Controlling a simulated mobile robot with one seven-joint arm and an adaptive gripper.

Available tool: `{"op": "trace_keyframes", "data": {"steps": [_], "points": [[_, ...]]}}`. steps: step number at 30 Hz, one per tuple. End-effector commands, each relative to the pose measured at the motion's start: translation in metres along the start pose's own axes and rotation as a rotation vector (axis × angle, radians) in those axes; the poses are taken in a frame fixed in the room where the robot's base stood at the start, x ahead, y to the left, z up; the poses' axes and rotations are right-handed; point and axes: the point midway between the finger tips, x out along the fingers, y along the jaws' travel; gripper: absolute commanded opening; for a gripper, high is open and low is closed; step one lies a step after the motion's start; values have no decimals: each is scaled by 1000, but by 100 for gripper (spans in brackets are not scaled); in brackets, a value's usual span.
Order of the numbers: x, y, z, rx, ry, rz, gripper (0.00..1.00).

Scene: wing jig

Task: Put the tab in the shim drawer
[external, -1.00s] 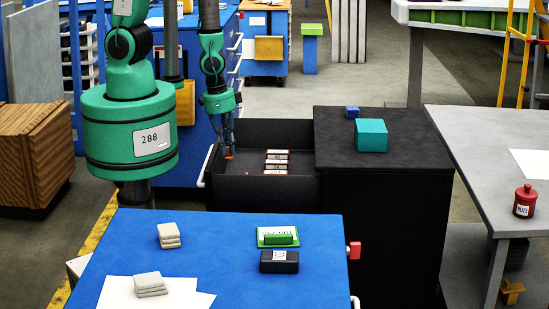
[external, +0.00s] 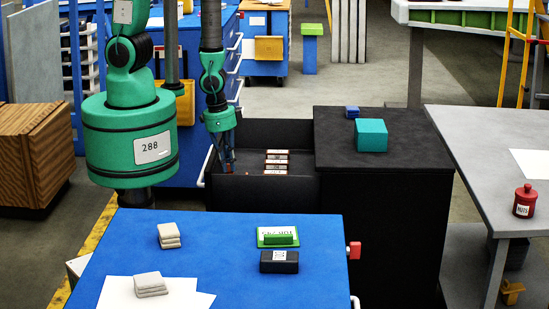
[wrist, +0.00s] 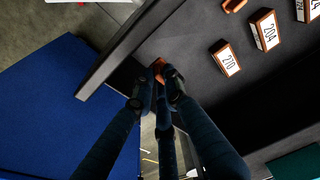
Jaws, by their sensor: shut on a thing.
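The open black shim drawer (external: 262,190) slides out of the dark cabinet, and its interior also shows in the wrist view (wrist: 190,35). My gripper (external: 229,163) points down at the left part of the drawer. In the wrist view its fingers (wrist: 160,80) are shut on a small orange tab (wrist: 158,66), mostly hidden between the fingertips. The tab is close to the inner side of a drawer wall. I cannot tell whether it touches the floor of the drawer.
Several labelled orange-and-white blocks (external: 277,162) lie in a row in the drawer, one marked 210 (wrist: 226,59). Another small orange piece (wrist: 234,5) lies near them. The blue table (external: 220,270) stands in front.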

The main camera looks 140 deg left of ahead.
Motion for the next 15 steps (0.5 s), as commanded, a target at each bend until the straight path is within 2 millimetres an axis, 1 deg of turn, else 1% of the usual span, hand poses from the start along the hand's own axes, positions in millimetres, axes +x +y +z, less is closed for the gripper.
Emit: {"op": "trace_keyframes", "data": {"steps": [9, 11, 15], "points": [[1, 0, 0, 0, 0, 0, 0], [5, 0, 1, -1, 0, 0, 0], [20, 0, 4, 0, -1, 0, 0]]}}
